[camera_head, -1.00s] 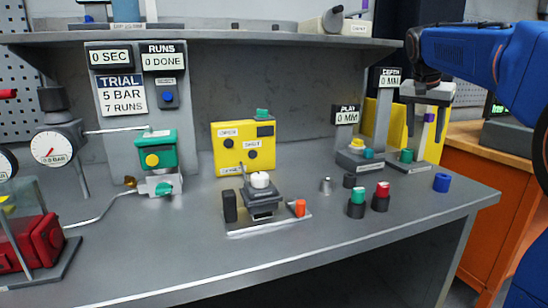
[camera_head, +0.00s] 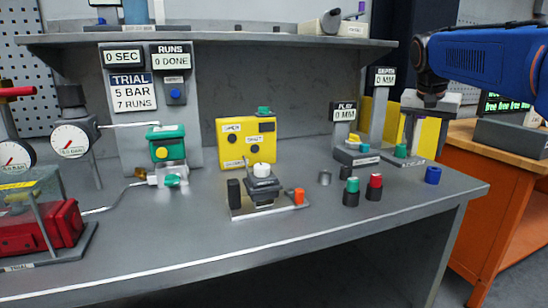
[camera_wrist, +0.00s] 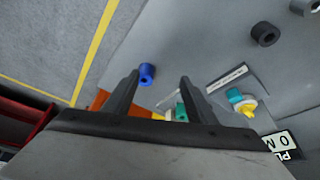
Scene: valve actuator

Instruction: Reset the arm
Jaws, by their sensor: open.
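My blue arm reaches in from the right in the head view, its dark end over the right end of the bench; the fingers are hard to make out there. In the wrist view my gripper (camera_wrist: 159,76) is open, its two dark fingers wide apart with nothing held. A blue ring (camera_head: 433,175) stands on the bench's right end; in the wrist view the blue ring (camera_wrist: 147,74) appears between the fingertips, apart from them. The green valve actuator (camera_head: 166,144) stands at the left of the bench.
The grey bench (camera_head: 330,240) has a clear front. A yellow box (camera_head: 246,142), a clamp fixture (camera_head: 262,185), green-topped (camera_head: 352,185) and red-topped (camera_head: 375,181) pieces stand on it. A depth gauge post (camera_head: 382,110) is near my arm. An orange cabinet (camera_head: 490,235) stands right.

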